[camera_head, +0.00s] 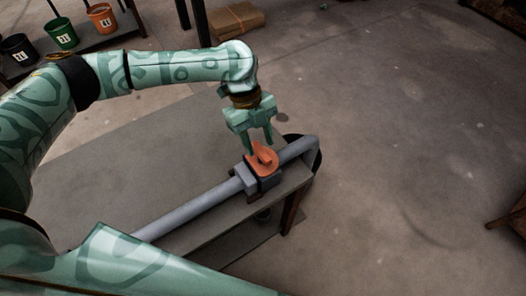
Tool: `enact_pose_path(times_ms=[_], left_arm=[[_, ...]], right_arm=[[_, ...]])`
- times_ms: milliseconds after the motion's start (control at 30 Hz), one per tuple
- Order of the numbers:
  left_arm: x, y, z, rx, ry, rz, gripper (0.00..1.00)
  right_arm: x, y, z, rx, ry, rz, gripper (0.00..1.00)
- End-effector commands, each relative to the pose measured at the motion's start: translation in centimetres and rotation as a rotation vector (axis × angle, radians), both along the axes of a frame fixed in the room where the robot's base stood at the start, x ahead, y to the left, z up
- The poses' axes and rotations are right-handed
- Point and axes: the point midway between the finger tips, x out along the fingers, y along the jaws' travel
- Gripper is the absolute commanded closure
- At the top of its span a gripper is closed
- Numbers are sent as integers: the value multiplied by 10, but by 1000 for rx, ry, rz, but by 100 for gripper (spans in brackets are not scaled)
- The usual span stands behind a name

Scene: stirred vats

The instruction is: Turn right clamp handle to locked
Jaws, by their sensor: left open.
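An orange clamp handle (262,160) sits on a grey clamp block (264,186) around a long grey pipe (190,209), near the right end of a grey table. My left gripper (259,143) is above the orange handle, fingers pointing down and apart. Its fingertips are close to the top of the handle; I cannot tell if they touch it. No second clamp shows; my left arm and body hide part of the pipe's lower left. My right gripper is not in view.
The grey table (110,180) is mostly bare. A shelf with black, green (62,34) and orange (102,18) buckets stands at the upper left. A cardboard package (237,20) lies on the floor behind.

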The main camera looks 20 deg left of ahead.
Motion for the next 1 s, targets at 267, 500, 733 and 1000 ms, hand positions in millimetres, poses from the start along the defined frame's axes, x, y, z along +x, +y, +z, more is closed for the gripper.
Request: enact_pose_path(times_ms=[267,500,733,1000], left_arm=[[-9,-11,-33,-1,0,-1,59],[-9,-12,-34,0,-2,-1,59],[-9,-12,-34,-1,-1,-1,100],[-9,-12,-33,0,-1,11,100]], right_arm=[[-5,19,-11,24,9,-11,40],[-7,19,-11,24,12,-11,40],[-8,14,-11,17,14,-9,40],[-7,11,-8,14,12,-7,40]])
